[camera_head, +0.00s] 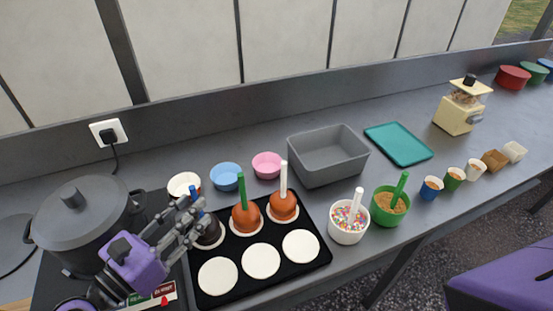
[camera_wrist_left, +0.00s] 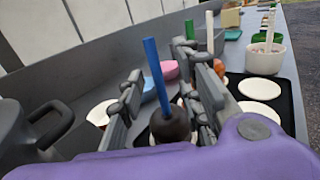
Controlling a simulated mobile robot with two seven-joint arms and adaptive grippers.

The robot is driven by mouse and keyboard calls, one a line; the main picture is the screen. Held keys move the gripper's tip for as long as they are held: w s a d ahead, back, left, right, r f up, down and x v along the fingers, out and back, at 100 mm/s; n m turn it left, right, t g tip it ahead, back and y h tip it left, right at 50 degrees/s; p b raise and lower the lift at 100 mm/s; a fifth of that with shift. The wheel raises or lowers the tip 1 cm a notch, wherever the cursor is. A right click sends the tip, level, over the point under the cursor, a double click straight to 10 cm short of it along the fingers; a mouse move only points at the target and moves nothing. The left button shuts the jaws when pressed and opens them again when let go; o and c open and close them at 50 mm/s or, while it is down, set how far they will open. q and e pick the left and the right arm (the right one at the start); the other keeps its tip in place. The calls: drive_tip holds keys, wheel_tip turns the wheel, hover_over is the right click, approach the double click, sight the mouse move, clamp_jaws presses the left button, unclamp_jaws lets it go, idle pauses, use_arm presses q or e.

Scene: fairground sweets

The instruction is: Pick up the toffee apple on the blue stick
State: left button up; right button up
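The toffee apple on the blue stick (camera_head: 208,232) has a dark brown coating and stands upright at the back left of the black tray (camera_head: 290,279). In the left wrist view its blue stick (camera_wrist_left: 155,72) rises from the dark apple (camera_wrist_left: 170,126). My left gripper (camera_head: 192,222) is at this apple and partly hides it in the head view. In the left wrist view my left gripper (camera_wrist_left: 168,95) is open, with the stick and apple between its fingers. Whether a finger touches them I cannot tell. My right gripper is not in view.
Orange-brown apples on a green stick (camera_head: 246,218) and a white stick (camera_head: 283,206) stand close to the right. White discs (camera_head: 262,261) lie in front. A dark pot (camera_head: 82,220) is left of my gripper. Small bowls (camera_head: 226,176) and a grey bin (camera_head: 328,156) stand behind.

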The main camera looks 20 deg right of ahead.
use_arm(q)
drive_tip(key=x, duration=0.2)
drive_tip(key=shift+w+d+p, duration=0.15)
drive_tip(key=shift+w+p, duration=0.15)
drive_tip(key=shift+w, duration=0.15)
drive_tip(key=shift+w+d+f, duration=0.1)
drive_tip(key=shift+w+d, duration=0.05)
drive_tip(key=shift+d, duration=0.15)
drive_tip(key=shift+c, duration=0.3)
clamp_jaws()
